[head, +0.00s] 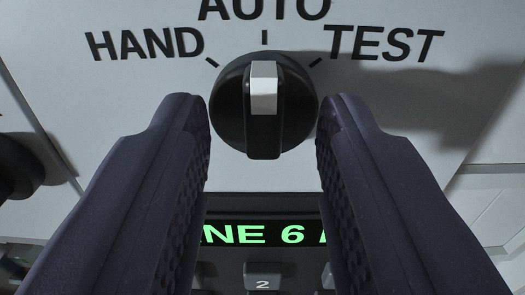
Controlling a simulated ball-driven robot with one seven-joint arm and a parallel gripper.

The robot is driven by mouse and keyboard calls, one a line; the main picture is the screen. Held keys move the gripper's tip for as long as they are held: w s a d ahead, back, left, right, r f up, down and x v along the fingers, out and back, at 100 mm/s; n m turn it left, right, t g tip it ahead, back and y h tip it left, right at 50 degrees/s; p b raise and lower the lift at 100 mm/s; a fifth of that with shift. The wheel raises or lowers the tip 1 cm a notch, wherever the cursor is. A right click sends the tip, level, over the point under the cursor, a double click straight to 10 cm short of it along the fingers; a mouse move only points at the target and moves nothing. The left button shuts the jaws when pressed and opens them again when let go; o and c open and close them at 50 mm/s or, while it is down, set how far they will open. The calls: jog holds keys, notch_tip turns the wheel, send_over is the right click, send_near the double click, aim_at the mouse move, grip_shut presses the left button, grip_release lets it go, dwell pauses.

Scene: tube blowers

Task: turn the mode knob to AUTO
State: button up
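The mode knob (230,112) is a round black knob with a raised grip bar. The white mark on its bar (263,88) points straight up at the AUTO tick (264,37). The label AUTO (264,9) is partly cut off by the top edge. HAND (145,43) is to the left and TEST (384,43) to the right. My gripper (263,118) is open, with one dark finger on each side of the knob. The fingertips are close to the knob's rim; I cannot tell whether they touch it.
A green-lit display (262,234) sits below the knob, partly hidden by my fingers. Under it is a button marked 2 (262,275), with others partly hidden. Another dark round part (18,168) is at the left edge. The white panel around the knob is flat and clear.

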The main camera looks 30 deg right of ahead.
jog(key=v, duration=0.7)
jog(key=shift+s+a, duration=0.25)
jog(key=shift+s, duration=0.05)
jog(key=w+a+r+n+t+y+b, duration=0.1)
jog(key=a+r+n+y+b, duration=0.15)
jog(key=a+y+b, duration=0.35)
jog(key=w+a+r+n+t+y+b, duration=0.1)
jog(key=a+n+t+y+b, duration=0.2)
jog(key=b, duration=0.5)
jog(key=s+a+r+g+b, duration=0.1)
jog(key=s+b, duration=0.3)
jog(key=s, duration=0.1)
jog(key=s+a+r+n+g+y+b, duration=0.1)
jog(key=s+a+g+b, duration=0.1)
jog(key=s+b, duration=0.2)
jog(key=shift+s+a+r+g, duration=0.25)
jog(key=shift+s+r+g, duration=0.05)
jog(key=shift+s+r, duration=0.1)
